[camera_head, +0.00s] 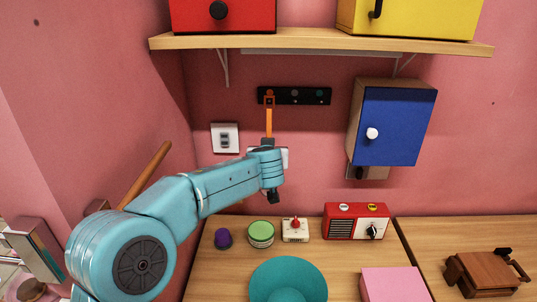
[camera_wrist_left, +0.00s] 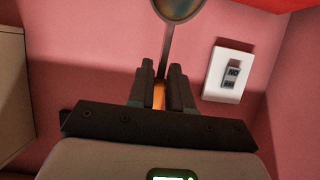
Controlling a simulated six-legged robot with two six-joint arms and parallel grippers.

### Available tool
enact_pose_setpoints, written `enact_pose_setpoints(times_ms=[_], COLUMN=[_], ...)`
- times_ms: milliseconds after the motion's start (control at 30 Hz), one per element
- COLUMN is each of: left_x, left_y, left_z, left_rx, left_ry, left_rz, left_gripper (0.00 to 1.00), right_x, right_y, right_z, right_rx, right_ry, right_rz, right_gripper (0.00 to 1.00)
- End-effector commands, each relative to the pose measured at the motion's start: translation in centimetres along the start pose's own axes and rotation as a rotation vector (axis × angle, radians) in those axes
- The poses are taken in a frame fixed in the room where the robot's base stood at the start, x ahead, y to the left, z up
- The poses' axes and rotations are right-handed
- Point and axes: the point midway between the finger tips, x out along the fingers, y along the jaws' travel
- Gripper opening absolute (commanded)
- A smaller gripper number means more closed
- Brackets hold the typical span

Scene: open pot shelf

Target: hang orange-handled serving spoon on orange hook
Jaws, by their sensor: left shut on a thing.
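The serving spoon's orange handle (camera_head: 268,122) stands upright in the head view, with a square loop at its top end. My left gripper (camera_head: 267,142) is shut on the spoon low on the handle. In the wrist view the left fingers (camera_wrist_left: 162,72) pinch the orange handle (camera_wrist_left: 158,96), and the grey shaft leads to the round bowl (camera_wrist_left: 178,8), cut by the frame edge. The loop overlaps the orange hook (camera_head: 269,93) at the left end of the black rack (camera_head: 308,96). I cannot tell whether the loop is around the hook or in front of it.
A wooden shelf (camera_head: 320,42) runs above the rack. A blue-doored cabinet (camera_head: 395,125) hangs to the right. A light switch (camera_head: 224,138) is on the wall at left.

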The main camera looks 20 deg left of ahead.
Motion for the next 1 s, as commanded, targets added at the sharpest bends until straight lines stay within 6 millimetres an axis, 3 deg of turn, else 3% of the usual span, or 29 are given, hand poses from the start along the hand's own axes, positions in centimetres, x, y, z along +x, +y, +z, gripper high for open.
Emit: enact_pose_setpoints(times_ms=[500,1000], left_x=[2.2,2.5], left_y=[-0.1,0.0], left_z=[-0.5,-0.5], left_rx=[0.0,0.0], left_ry=[0.0,0.0], left_rz=[0.0,0.001], left_gripper=[0.0,0.0], right_x=[-0.3,-0.3], right_y=[-0.1,-0.1], right_z=[0.0,0.0], right_rx=[0.0,0.0], right_ry=[0.0,0.0], right_rz=[0.0,0.0], right_gripper=[0.64,0.64])
